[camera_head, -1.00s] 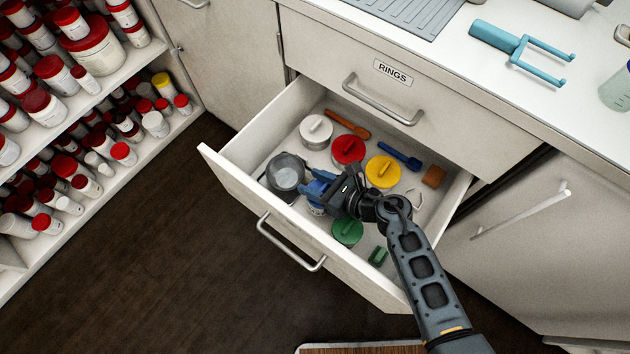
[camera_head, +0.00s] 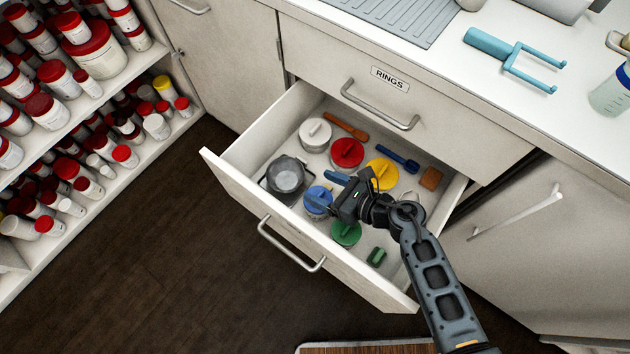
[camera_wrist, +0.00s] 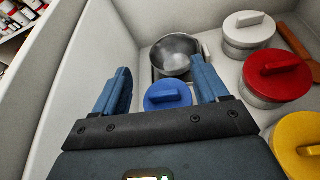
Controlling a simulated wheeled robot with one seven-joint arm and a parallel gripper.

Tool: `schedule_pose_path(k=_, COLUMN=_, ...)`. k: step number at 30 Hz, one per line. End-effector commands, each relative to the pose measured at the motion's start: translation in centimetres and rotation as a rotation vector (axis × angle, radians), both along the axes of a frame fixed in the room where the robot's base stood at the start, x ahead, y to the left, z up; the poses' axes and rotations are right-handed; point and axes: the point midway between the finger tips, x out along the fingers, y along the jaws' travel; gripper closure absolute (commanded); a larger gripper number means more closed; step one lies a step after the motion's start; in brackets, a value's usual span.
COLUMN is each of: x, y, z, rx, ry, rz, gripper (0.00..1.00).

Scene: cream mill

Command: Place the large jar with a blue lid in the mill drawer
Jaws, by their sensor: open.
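The jar with a blue lid (camera_head: 317,200) stands upright in the open drawer (camera_head: 222,178), between the metal pot and the green-lidded jar. In the wrist view the blue lid (camera_wrist: 168,97) shows between and beyond my two blue fingers, with its lower part hidden by the gripper body. My gripper (camera_head: 333,190) is open and empty, just to the right of the blue lid. The fingers (camera_wrist: 160,90) stand apart from the lid on both sides in the wrist view.
The drawer also holds a metal pot (camera_head: 286,176), a white-lidded jar (camera_head: 315,134), a red-lidded jar (camera_head: 347,153), a yellow-lidded jar (camera_head: 382,174), a green-lidded jar (camera_head: 345,234) and small tools. Shelves (camera_head: 165,130) of jars stand left. The floor (camera_head: 170,260) is clear.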

Motion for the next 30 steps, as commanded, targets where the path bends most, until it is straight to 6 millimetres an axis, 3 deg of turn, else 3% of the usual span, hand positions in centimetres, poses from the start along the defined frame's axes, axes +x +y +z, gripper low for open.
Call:
schedule_pose_path(k=6, x=-2.6, y=-3.7, z=1.8, rx=-0.001, ry=-0.002, rz=0.000, gripper=0.27)
schedule_pose_path(k=12, x=-4.1, y=-5.9, z=2.9, rx=0.000, ry=-0.001, rz=0.000, gripper=0.27)
schedule_pose_path(k=26, x=-4.9, y=-7.0, z=3.5, rx=0.008, ry=0.004, rz=-0.007, gripper=0.27)
schedule_pose_path(k=30, x=-6.5, y=-8.8, z=4.8, rx=0.110, ry=0.065, rz=-0.098, gripper=0.27)
